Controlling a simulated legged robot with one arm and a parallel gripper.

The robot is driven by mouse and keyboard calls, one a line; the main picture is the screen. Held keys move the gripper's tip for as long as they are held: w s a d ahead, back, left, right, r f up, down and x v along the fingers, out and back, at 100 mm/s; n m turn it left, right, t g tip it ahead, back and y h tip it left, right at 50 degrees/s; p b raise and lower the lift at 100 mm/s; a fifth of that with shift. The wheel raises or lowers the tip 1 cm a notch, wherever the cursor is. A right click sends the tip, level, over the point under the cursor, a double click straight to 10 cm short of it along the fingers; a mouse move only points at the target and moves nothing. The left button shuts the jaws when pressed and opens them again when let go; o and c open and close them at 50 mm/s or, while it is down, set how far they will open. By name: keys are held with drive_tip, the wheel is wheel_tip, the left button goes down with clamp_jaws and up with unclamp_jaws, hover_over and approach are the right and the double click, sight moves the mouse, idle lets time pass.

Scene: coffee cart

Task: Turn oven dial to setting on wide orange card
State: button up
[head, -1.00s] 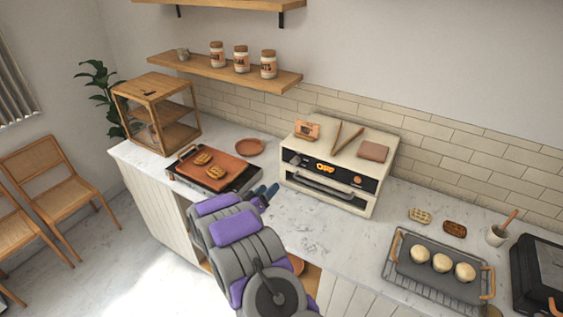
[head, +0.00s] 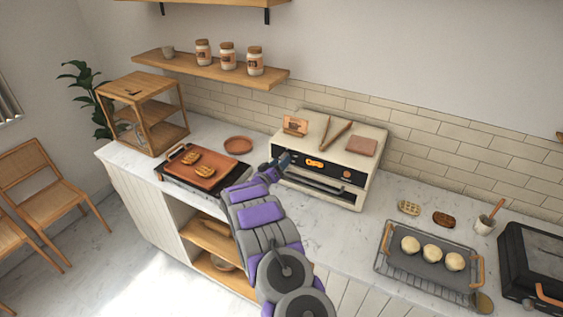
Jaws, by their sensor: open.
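The cream oven (head: 369,142) stands on the counter, with a dark front panel, a lit orange display (head: 315,162) and a small orange spot (head: 347,174) at the panel's right. The display text is too small to read surely. A wide orange card (head: 295,126) stands on the oven's top, at the left; its marking is too small to read. My gripper (head: 281,163) is open, at the left end of the panel. It covers the spot where a round dial shows in the earlier picture. I cannot tell whether the jaws touch the dial.
Left of my arm are a griddle with an orange tray (head: 197,171) and a terracotta plate (head: 238,145). Wooden tools (head: 336,133) and a brown block (head: 361,146) lie on the oven. Right are a rack (head: 430,268) with buns and a dark appliance (head: 535,265).

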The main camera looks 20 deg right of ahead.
drive_tip(key=shift+x, duration=1.1)
drive_tip(key=shift+s, duration=0.15)
drive_tip(key=shift+c, duration=0.3)
drive_tip(key=c, duration=1)
drive_tip(key=shift+a, duration=0.1)
